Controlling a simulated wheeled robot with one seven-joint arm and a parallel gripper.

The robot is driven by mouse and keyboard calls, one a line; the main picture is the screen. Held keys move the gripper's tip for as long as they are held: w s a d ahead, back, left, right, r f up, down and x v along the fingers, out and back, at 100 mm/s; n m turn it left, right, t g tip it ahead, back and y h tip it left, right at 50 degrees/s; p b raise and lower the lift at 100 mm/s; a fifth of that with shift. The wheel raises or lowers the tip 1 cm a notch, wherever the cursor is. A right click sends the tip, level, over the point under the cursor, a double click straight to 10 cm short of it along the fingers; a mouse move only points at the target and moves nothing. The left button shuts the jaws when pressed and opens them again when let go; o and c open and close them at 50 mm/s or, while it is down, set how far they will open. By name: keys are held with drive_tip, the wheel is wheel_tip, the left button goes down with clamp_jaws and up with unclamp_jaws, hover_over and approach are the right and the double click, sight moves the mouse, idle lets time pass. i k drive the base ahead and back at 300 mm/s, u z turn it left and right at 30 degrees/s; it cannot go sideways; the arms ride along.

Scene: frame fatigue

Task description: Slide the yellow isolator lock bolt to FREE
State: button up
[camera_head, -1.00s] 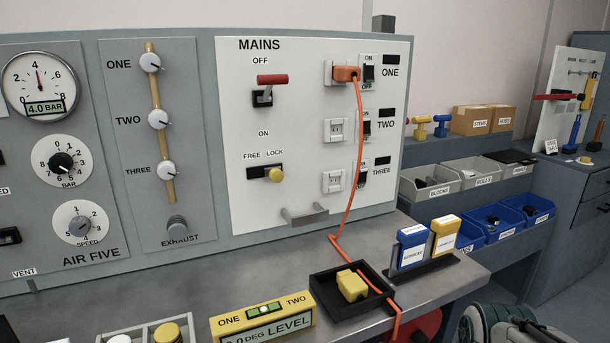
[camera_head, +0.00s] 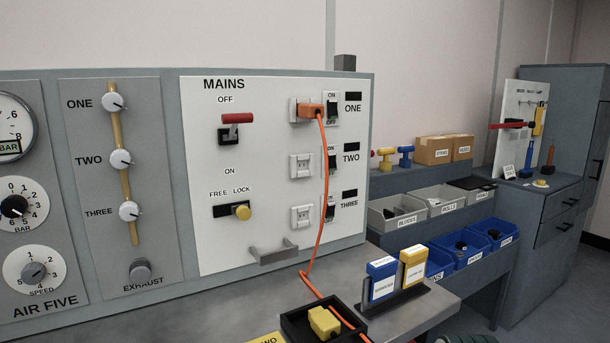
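The yellow lock bolt (camera_head: 242,212) is a round knob in a black slot (camera_head: 222,211) on the white MAINS panel (camera_head: 265,120). It sits at the right end of the slot, under the LOCK label; the FREE label (camera_head: 218,192) is above the left end. The red-handled isolator lever (camera_head: 236,119) is above, with its handle up near OFF (camera_head: 225,99). My gripper is not in view.
An orange plug (camera_head: 310,110) sits in the top socket, its cable hanging down across the panel to the bench. A grey bracket (camera_head: 273,252) juts out below the bolt. A black tray (camera_head: 296,326) with a yellow piece stands on the bench. Air panels are at left.

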sight(242, 212)
drive_tip(key=k, duration=1.3)
drive_tip(key=u, duration=0.75)
drive_tip(key=i, duration=1.6)
drive_tip(key=z, duration=0.75)
